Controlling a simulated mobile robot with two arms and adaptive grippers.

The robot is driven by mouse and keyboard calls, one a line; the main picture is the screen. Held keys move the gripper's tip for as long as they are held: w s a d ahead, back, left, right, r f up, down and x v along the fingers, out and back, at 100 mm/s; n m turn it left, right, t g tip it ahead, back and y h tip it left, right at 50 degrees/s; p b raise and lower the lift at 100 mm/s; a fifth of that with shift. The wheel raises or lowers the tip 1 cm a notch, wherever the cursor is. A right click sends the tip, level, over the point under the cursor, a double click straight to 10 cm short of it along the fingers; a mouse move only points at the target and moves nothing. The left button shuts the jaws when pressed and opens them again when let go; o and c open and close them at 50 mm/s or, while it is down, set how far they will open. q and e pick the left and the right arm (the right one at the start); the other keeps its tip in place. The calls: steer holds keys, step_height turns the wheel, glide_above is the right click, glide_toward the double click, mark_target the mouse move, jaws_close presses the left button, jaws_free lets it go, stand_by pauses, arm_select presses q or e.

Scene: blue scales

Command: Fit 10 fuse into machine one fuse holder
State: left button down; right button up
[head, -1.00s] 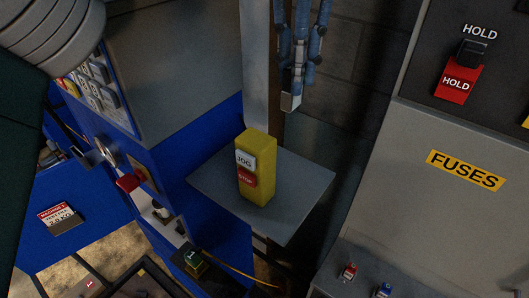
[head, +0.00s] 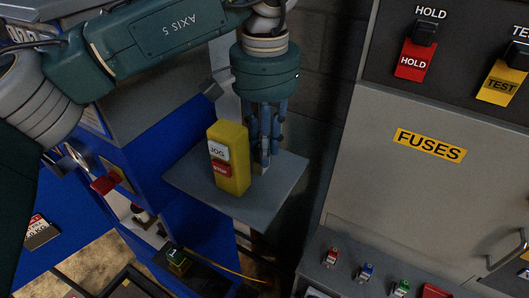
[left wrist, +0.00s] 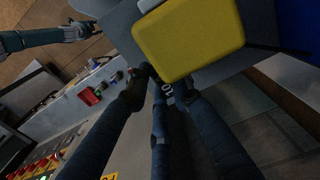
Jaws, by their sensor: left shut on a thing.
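My left gripper (head: 263,158) points down just right of the yellow JOG/STOP box (head: 229,160), over the grey shelf. Its blue fingers are shut on a small pale fuse (head: 262,168), mostly hidden by the fingers.
The grey shelf (head: 270,185) carries the yellow box. A red lever (head: 104,185) juts from the blue machine. At right stands a grey cabinet with a FUSES label (head: 430,146). Red (head: 331,257), blue (head: 366,271) and green (head: 401,288) fuses stand on its ledge.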

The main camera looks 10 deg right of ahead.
arm_select(q)
step_height(320, 180, down, 3)
steer(key=shift+w+r, duration=0.1)
steer(key=shift+w, duration=0.05)
steer(key=c, duration=1.5)
jaws_free()
steer(key=shift+f, duration=0.2)
steer(key=shift+c, duration=0.2)
arm_select(e)
steer(key=shift+s+d+r, duration=0.15)
steer(key=shift+s+r, duration=0.05)
steer(key=shift+s, duration=0.8)
